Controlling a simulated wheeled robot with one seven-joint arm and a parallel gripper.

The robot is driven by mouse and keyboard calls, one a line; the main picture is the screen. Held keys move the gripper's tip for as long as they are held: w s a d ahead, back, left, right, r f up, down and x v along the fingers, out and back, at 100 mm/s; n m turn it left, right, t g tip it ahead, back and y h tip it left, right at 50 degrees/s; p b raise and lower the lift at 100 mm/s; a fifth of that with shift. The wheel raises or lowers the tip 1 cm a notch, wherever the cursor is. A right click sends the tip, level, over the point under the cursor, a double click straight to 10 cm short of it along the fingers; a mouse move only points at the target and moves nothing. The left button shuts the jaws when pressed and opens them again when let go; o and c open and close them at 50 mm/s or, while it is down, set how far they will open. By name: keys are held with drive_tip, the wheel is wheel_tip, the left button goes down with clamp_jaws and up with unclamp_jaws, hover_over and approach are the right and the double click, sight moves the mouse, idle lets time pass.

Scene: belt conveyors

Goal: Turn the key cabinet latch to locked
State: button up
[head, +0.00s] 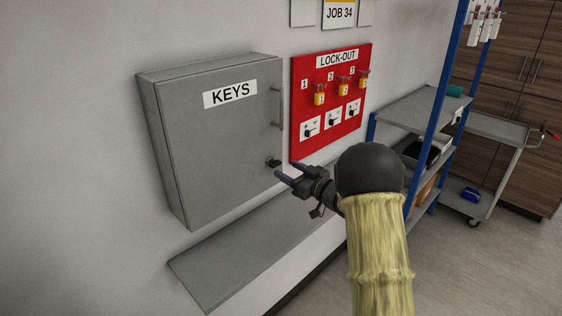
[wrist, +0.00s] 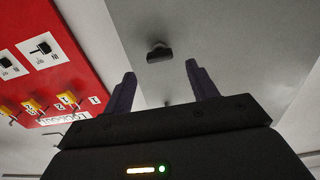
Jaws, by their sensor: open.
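The grey key cabinet (head: 215,140), labelled KEYS, hangs on the wall with its door closed. Its small black latch (head: 273,163) sits near the lower right edge of the door. In the wrist view the latch (wrist: 158,52) stands out from the grey door, just beyond the fingertips and between their lines. My gripper (head: 287,171) is open and empty, close to the latch at its lower right. Its two dark fingers (wrist: 160,72) show apart in the wrist view, with no visible contact on the latch. I cannot tell the latch's locked or unlocked side.
A vertical bar handle (head: 278,108) is on the cabinet's right edge. A red LOCK-OUT board (head: 328,130) with yellow padlocks and switches is close to the right. A grey shelf (head: 225,262) runs below. A blue-posted rack (head: 436,110) and a trolley (head: 495,128) stand farther right.

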sight(278, 164)
drive_tip(key=p+x, duration=0.1)
drive_tip(key=x, duration=0.3)
drive_tip(key=shift+w, duration=0.1)
